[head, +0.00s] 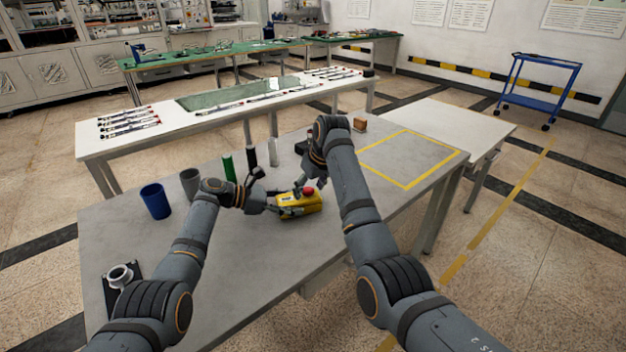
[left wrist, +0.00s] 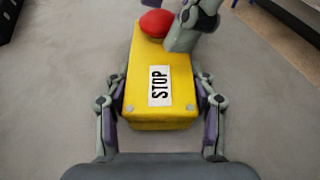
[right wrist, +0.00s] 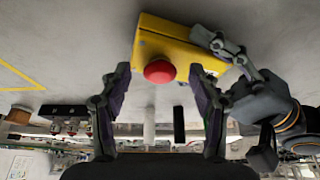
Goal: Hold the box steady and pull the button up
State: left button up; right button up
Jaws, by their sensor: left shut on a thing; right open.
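The yellow box (head: 290,212) lies on the grey table, with a red button (head: 308,191) on its right part. In the left wrist view the box (left wrist: 150,112) shows a STOP label, with the red button (left wrist: 156,23) at its far end. My left gripper (head: 275,207) is shut on the box, one finger on each side. My right gripper (head: 312,187) is open close above the button. In the right wrist view the button (right wrist: 159,71) sits ahead of and between the open fingers (right wrist: 160,85); I see no finger touching it.
A blue cup (head: 156,201), a grey cup (head: 190,184) and a green cylinder (head: 229,168) stand left of the box. A small brown block (head: 360,125) is at the back. The yellow-outlined area (head: 410,158) at the right is empty.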

jog(key=shift+f, duration=0.1)
jog(key=c, duration=1.2)
jog(key=shift+r, duration=0.25)
jog(key=o, duration=1.2)
